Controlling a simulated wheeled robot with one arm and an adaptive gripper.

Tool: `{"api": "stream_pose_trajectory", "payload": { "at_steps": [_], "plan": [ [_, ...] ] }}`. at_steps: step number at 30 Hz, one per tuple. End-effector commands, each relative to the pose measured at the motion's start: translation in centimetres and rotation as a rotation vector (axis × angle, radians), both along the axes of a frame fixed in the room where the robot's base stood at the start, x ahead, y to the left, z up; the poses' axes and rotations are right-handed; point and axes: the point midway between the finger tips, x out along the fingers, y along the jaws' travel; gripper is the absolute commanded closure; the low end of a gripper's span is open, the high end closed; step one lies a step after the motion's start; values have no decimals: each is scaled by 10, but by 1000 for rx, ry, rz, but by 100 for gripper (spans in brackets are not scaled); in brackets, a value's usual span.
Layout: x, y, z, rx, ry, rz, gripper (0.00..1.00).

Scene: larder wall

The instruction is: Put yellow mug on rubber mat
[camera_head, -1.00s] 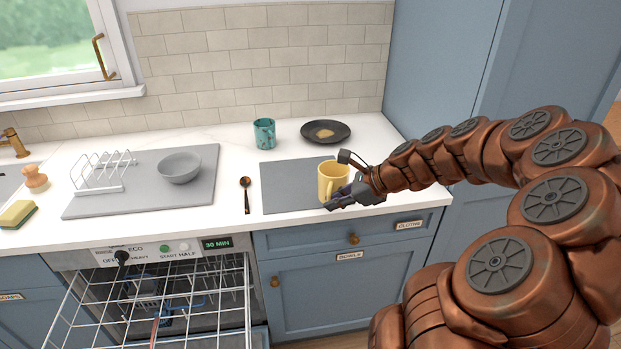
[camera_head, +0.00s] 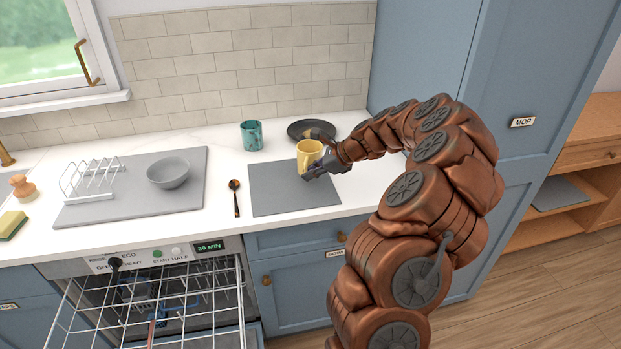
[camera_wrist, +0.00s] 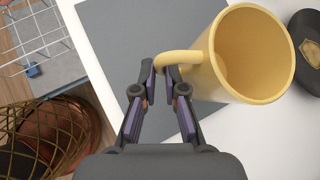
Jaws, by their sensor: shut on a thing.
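The yellow mug (camera_head: 307,153) is at the back right of a flat grey mat (camera_head: 285,198) on the white counter. It appears raised, overlapping the mat's back edge in the head view. My gripper (camera_head: 318,170) is shut on the mug's handle. In the wrist view the handle (camera_wrist: 178,60) sits between the fingertips (camera_wrist: 164,72), and the mug (camera_wrist: 255,60) is tilted in the picture with its open mouth showing. Another grey mat-like sheet (camera_head: 562,194) lies on a low wooden shelf at the right. I cannot tell which is rubber.
A teal cup (camera_head: 251,135) and a dark plate (camera_head: 300,129) stand behind the mat. A spoon (camera_head: 235,197) lies to its left. Farther left, a grey board (camera_head: 130,208) bears a grey bowl (camera_head: 168,174) and a rack (camera_head: 88,182). The dishwasher rack (camera_head: 150,315) is out below.

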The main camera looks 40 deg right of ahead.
Motion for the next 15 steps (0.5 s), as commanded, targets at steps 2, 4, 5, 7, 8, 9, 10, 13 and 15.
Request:
{"api": "stream_pose_trajectory", "payload": {
  "at_steps": [2, 4, 5, 7, 8, 9, 10, 13, 15],
  "plan": [
    [5, -2, 0, -2, -1, -1, 100],
    [6, -3, 0, -2, -1, -1, 100],
    [6, -4, -1, -2, 0, -2, 100],
    [7, -3, -4, 0, 0, -1, 100],
    [6, -3, -6, 1, 0, -1, 100],
    [6, -3, -9, 2, 0, 0, 100],
    [6, -2, -13, 2, 1, 1, 100],
    [6, -1, -25, 3, 1, 2, 100],
    [6, -2, -32, 1, 1, 1, 100]
  ]
}}
